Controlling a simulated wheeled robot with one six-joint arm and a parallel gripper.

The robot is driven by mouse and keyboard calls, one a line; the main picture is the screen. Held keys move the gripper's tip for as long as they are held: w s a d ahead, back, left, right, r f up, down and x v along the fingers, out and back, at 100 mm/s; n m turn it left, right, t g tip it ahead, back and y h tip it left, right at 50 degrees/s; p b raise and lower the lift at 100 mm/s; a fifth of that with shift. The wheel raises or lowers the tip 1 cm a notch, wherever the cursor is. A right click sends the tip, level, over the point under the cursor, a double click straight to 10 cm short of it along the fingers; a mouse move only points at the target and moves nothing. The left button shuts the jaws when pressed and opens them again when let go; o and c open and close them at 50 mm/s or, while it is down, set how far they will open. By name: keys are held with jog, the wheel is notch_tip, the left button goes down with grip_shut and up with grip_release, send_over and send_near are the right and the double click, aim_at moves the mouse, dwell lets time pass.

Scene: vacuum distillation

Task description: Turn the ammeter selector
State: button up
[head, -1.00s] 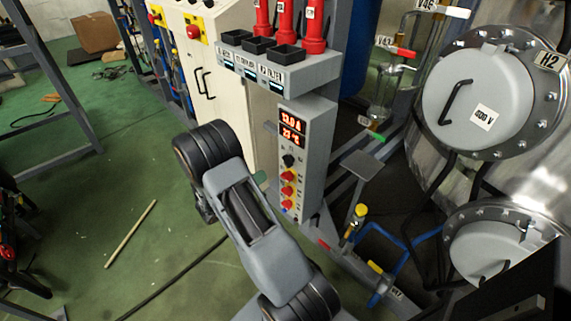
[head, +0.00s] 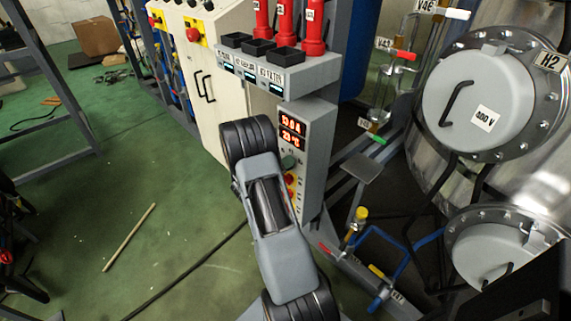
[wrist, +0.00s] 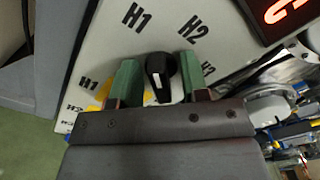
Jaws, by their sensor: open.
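The ammeter selector (wrist: 160,77) is a black knob with a white pointer mark, on a pale panel in the wrist view. Labels H1 and H2 (wrist: 193,26) are printed around it. My gripper (wrist: 155,80) has green fingers, one on each side of the knob, open with a gap to it on both sides. In the head view the grey control box (head: 318,150) carries red lit displays (head: 291,131). My arm covers part of that box, and a green fingertip (head: 289,162) shows where the selector sits; the knob is hidden there.
Red knobs on yellow plates (head: 290,180) sit lower on the box. Black trays and red cylinders (head: 314,35) stand above it. Pipes with valves and a steel vessel (head: 475,100) are at right. Green floor (head: 100,200) is open at left.

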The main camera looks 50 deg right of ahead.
jog(key=shift+c, duration=0.4)
jog(key=c, duration=0.5)
jog(key=shift+m, duration=0.4)
jog(key=m+b, duration=0.3)
jog(key=m, duration=0.1)
jog(key=shift+s+f+m, duration=0.1)
jog(key=shift+s+m, duration=0.05)
jog(key=shift+m, duration=0.15)
jog(key=shift+m+b, duration=1.35)
jog(key=shift+m, duration=0.65)
jog(key=shift+s+m, duration=0.1)
jog(key=shift+m, duration=0.2)
jog(key=o, duration=0.6)
